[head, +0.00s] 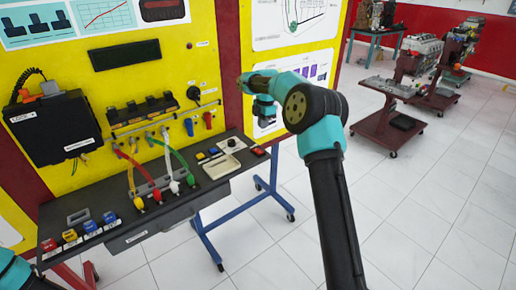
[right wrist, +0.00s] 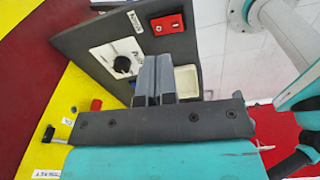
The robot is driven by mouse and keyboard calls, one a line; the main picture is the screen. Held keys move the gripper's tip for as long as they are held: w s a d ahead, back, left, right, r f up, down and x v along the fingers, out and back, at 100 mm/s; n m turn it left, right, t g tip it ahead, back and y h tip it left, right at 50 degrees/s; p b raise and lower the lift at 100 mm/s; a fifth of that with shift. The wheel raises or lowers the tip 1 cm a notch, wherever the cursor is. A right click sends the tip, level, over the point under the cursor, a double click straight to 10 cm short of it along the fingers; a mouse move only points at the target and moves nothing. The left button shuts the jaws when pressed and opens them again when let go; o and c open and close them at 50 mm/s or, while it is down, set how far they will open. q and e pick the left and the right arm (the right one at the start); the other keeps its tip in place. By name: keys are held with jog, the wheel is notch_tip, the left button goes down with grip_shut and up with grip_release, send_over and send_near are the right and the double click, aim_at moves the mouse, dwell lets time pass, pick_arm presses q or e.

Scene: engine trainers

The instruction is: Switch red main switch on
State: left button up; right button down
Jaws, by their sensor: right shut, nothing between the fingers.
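The red main switch (head: 258,150) sits at the right end of the black bench top in the head view. In the right wrist view the red switch (right wrist: 166,24) shows clearly on the dark panel, beside a white label. My left gripper is out of view; only a teal part of my left arm shows at the bottom left.
A black knob (right wrist: 122,64) on a white plate and a beige tray (right wrist: 187,83) are close to the switch. Colored cables (head: 160,170) run from the yellow board to the bench. Red engine stands (head: 385,125) are at the back right.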

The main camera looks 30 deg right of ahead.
aim_at(260, 152)
jog(key=a+r, duration=0.1)
jog(key=a+r+n+g, duration=0.1)
jog(key=r+g+h, duration=0.1)
jog(key=r, duration=0.1)
jog(key=shift+s+a, duration=0.1)
jog(key=shift+a, duration=0.3)
jog(key=shift+f, duration=0.1)
jog(key=f, duration=0.4)
jog(key=s+f, duration=0.1)
jog(key=f, duration=0.4)
jog(key=s+f, duration=0.1)
jog(key=f, duration=0.3)
jog(key=shift+d+f, duration=0.15)
jog(key=shift+f, duration=0.25)
jog(key=shift+w, duration=0.1)
